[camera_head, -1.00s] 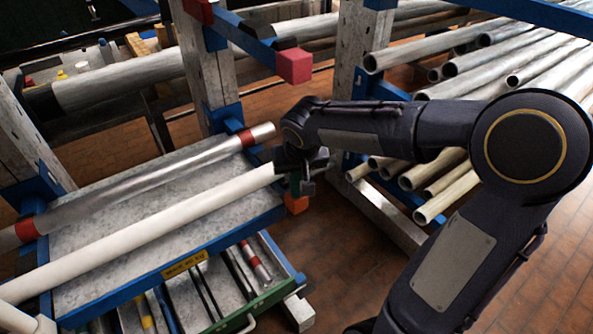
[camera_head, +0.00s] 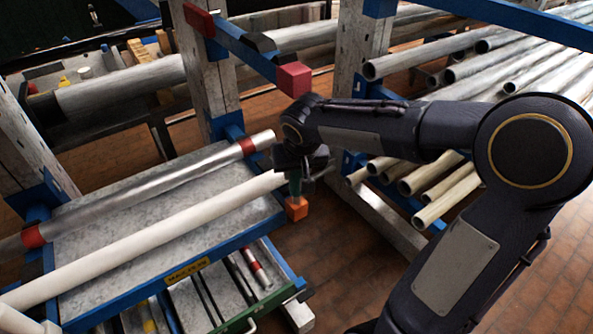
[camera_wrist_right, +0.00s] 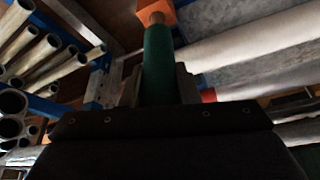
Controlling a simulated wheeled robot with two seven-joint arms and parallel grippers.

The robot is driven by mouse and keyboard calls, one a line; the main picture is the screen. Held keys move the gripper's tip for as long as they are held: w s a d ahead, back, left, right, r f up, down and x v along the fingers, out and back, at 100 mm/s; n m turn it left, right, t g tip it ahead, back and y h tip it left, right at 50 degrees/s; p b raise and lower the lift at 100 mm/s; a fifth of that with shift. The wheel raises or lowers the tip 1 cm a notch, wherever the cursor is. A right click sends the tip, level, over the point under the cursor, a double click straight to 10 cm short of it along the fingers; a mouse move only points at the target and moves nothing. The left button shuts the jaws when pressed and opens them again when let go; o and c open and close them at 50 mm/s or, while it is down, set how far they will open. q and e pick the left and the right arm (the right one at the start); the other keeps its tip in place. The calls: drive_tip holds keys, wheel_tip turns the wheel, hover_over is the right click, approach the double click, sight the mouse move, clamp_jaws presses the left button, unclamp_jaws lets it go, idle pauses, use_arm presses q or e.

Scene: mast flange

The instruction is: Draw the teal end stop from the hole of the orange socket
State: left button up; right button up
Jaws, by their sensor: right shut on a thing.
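My right gripper (camera_head: 298,176) is at the right end of the rack, above the orange socket (camera_head: 297,210). It is shut on the teal end stop (camera_head: 294,187), a dark green-teal cylinder pointing down toward the socket. In the right wrist view the end stop (camera_wrist_right: 158,65) stands between the fingers. A thinner brownish end of it meets or overlaps the orange socket (camera_wrist_right: 168,14). I cannot tell whether this end is still inside the hole, which is hidden. My left gripper is not in view.
A long white tube (camera_head: 150,232) and a silver tube with red bands (camera_head: 150,180) lie on the blue-edged tray beside my gripper. A red-capped blue beam (camera_head: 294,78) juts out above my wrist. Several metal pipes (camera_head: 440,190) are stacked at right.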

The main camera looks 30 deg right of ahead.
drive_tip(key=shift+r+p, duration=1.25)
drive_tip(key=shift+r, duration=0.7)
drive_tip(key=shift+f, duration=0.1)
